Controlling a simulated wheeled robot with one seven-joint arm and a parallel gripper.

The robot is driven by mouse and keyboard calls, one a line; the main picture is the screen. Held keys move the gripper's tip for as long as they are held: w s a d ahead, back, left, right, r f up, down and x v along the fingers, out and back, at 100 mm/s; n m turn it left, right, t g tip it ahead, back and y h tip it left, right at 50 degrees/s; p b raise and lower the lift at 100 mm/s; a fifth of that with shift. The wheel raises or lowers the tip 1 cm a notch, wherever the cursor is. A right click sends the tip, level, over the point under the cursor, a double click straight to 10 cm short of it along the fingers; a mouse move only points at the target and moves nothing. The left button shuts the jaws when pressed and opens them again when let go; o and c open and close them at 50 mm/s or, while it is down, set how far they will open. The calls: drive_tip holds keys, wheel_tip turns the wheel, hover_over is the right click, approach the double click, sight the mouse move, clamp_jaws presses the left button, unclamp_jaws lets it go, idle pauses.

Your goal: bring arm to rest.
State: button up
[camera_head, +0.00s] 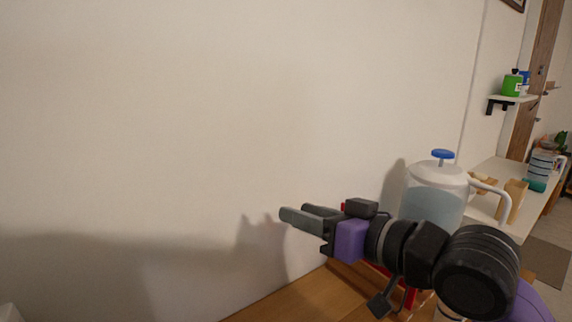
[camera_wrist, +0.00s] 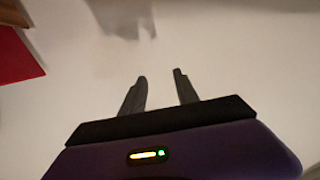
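My gripper (camera_head: 308,218) is stretched out to the left above a wooden surface (camera_head: 310,298), with the white wall (camera_head: 190,120) behind it. In the wrist view its two dark fingers (camera_wrist: 160,80) stand apart with nothing between them, facing the pale wall. The fingers appear empty in both views. My arm covers part of the wooden surface and the things behind it.
A clear pitcher (camera_head: 432,200) with a blue knob stands right behind my arm, partly hidden. A shelf (camera_head: 510,99) holds a green container (camera_head: 512,86). A white counter (camera_head: 492,172) with several items is at the right. Room left of my gripper looks free.

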drive_tip(key=s+d+r+m+t+h, duration=0.1)
drive_tip(key=s+d+r+m+t, duration=0.25)
drive_tip(key=d+m+t, duration=0.35)
drive_tip(key=s+d+f+m+t+h, duration=0.4)
drive_tip(key=s+d+f+h, duration=0.2)
drive_tip(key=f+h, duration=0.25)
drive_tip(key=s+d+f+n+g, duration=0.1)
drive_tip(key=s+f+g, duration=0.1)
drive_tip(key=s+f, duration=0.4)
drive_tip(key=s+d+f+n+g+h+p, duration=0.1)
drive_tip(key=s+f, duration=0.6)
drive_tip(key=s, duration=0.9)
drive_tip(key=s+d+f+n+g, duration=0.2)
drive_tip(key=s+f+n+g, duration=0.1)
drive_tip(key=s+f, duration=0.4)
drive_tip(key=s+g, duration=0.1)
drive_tip(key=s, duration=0.2)
drive_tip(key=shift+s+f+g+h+p, duration=0.25)
drive_tip(key=shift+s+g+h+p, duration=0.1)
drive_tip(key=shift+s+g+p, duration=0.05)
